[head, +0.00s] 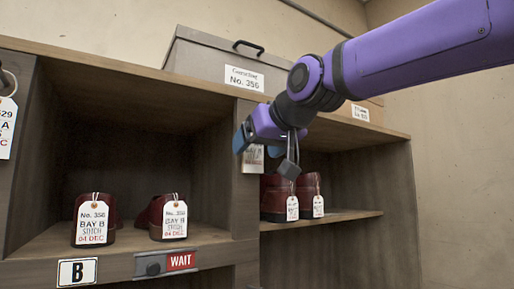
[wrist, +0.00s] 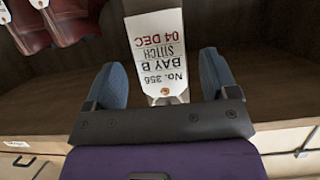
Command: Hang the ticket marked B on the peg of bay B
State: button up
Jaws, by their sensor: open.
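The white ticket marked Bay B (head: 252,158) is at the front of the upright post right of bay B, partly hidden behind my gripper in the head view. In the wrist view the ticket (wrist: 160,50) appears upside down, reading No. 356, Bay B, Stitch, 04 Dec. Its holed end is near my gripper's palm. My gripper (wrist: 162,80) is open, one blue finger on each side of the ticket with gaps. In the head view my gripper (head: 267,150) is at the post. The peg is hidden, so I cannot tell whether the ticket hangs on it.
Bay B, with its B plate (head: 77,272), holds red shoes with tags (head: 92,223) and (head: 174,220). A red WAIT sign (head: 181,261) is below it. Tagged red shoes (head: 308,188) stand in the right bay. Another ticket (head: 7,125) hangs at the far left.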

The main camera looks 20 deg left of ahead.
jog(key=v, duration=1)
jog(key=d+f+m+h, duration=0.3)
jog(key=d+f, duration=0.5)
jog(key=d, duration=0.4)
jog(key=d+f+m+h, duration=0.2)
jog(key=d+f+h, duration=0.1)
jog(key=d+f, duration=0.8)
jog(key=s+d+f+m+g+h, duration=0.3)
jog(key=s+d+f+m+h, duration=0.1)
jog(key=s+d+f, duration=1)
notch_tip(320, 180, down, 2)
jog(key=shift+d+m+g, duration=0.3)
jog(key=shift+d+m, duration=0.1)
jog(key=shift+d, duration=0.6)
jog(key=shift+w, duration=0.1)
